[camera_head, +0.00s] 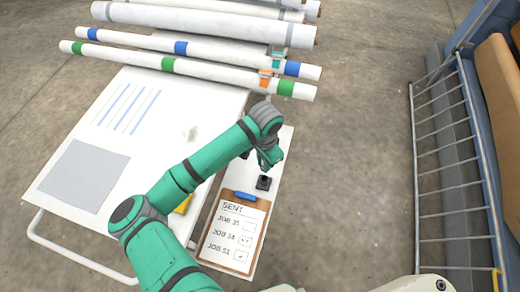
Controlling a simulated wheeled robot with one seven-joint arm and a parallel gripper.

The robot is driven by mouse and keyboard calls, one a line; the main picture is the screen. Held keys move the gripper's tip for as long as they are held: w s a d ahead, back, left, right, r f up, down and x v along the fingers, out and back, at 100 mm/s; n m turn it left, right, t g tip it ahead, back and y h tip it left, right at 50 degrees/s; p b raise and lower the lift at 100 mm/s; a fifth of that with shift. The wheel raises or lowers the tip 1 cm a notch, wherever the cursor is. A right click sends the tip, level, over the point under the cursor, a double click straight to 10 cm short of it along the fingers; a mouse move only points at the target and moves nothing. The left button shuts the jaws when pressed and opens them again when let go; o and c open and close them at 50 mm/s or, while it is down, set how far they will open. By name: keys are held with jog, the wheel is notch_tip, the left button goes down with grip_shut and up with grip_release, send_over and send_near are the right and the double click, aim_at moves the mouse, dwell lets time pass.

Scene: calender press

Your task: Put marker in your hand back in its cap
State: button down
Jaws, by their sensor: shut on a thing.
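My green arm reaches over a narrow white shelf (287,140). My gripper (268,165) points down above the shelf, small and partly hidden by its own wrist. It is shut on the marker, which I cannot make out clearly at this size. A small black piece (264,183), which looks like the cap in a holder, stands on the shelf just below the gripper. I cannot tell whether the marker touches it.
A clipboard (233,232) with a "SENT" job list and a blue clip lies nearer on the shelf. A white table (150,95) with a grey sheet is at left. Long white rolls (200,50) lie behind. A railing (412,150) stands right, with open floor between.

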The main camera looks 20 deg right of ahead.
jog(key=shift+w+d+f, duration=0.1)
jog(key=shift+w+f, duration=0.2)
jog(key=shift+s+f, duration=0.2)
jog(key=shift+f, duration=0.4)
jog(key=shift+s+f, duration=0.15)
jog(key=shift+f, duration=0.45)
jog(key=shift+w+f, duration=0.1)
jog(key=shift+f, duration=0.95)
jog(key=shift+f, duration=2.25)
jog(key=c, duration=1.6)
grip_release()
jog(key=shift+o, duration=0.2)
jog(key=shift+r, duration=0.1)
